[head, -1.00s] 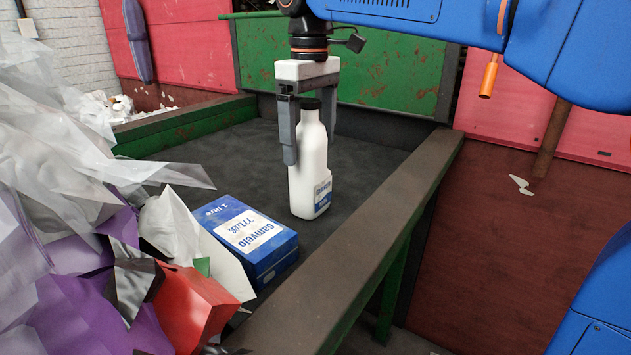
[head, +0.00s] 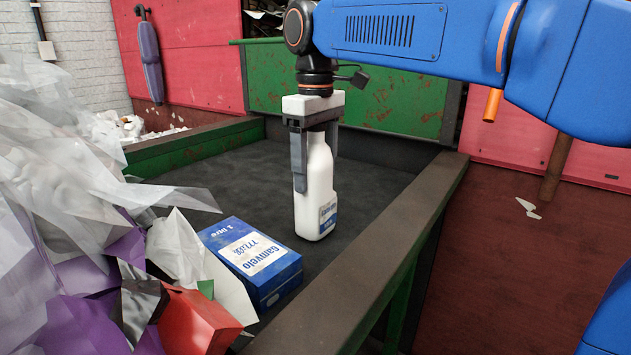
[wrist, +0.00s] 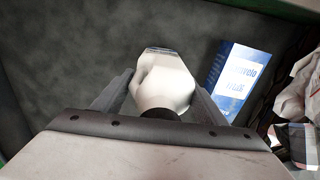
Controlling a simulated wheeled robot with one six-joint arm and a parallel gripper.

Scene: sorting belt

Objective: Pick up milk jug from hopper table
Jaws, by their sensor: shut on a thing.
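The milk jug (head: 318,190) is a white bottle with a blue and white label low on its side. It stands upright on the dark hopper table (head: 235,170), near the table's right-hand rail. My gripper (head: 317,165) points down over it, with one finger on each side of its upper body, shut on it. I cannot tell any gap under the jug.
A blue milk carton (head: 252,262) lies just left of the jug. A heap of plastic and paper waste (head: 80,200) fills the left side. A raised rail (head: 385,250) edges the table at right, and a green panel (head: 395,85) stands behind.

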